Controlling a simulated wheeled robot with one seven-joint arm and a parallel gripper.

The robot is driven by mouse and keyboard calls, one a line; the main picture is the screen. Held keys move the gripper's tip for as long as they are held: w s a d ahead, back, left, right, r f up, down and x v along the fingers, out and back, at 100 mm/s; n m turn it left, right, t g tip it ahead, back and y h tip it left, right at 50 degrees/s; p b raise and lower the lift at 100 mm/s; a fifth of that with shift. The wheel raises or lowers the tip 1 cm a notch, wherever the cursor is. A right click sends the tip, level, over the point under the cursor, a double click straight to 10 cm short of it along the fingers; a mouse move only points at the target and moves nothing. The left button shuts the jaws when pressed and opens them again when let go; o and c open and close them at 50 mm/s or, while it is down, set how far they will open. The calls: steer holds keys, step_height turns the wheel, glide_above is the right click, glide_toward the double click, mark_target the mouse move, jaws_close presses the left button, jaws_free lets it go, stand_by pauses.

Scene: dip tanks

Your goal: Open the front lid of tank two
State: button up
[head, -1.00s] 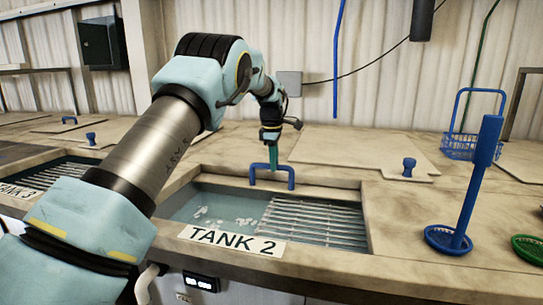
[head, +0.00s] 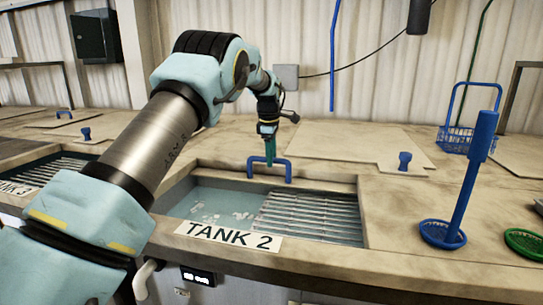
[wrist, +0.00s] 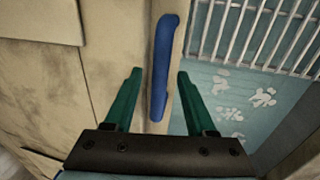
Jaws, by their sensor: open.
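Tank two (head: 312,252) carries a "TANK 2" label (head: 228,236) on its front rim. Its front opening is uncovered, showing blue liquid and a metal grate (head: 310,214). A blue bar handle (head: 284,166) stands at the back edge of the opening, on the edge of the front lid, which lies back from the opening. My gripper (head: 270,150) is above this handle, pointing down. In the wrist view my gripper (wrist: 157,85) is open, with one green finger on each side of the blue handle (wrist: 163,60). Gaps show between fingers and handle.
A rear panel with a blue knob (head: 404,160) lies behind on the right. A blue long-handled strainer (head: 466,190), a green dish (head: 526,243) and a blue wire basket (head: 455,139) stand to the right. Tank three (head: 60,165) is left, also uncovered.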

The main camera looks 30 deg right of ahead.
step_height(320, 180, up, 11)
steer(key=s+a+b, duration=0.1)
steer(key=b, duration=0.2)
steer(key=shift+s+a+f, duration=0.2)
steer(key=shift+s+a, duration=0.05)
stand_by(0.4)
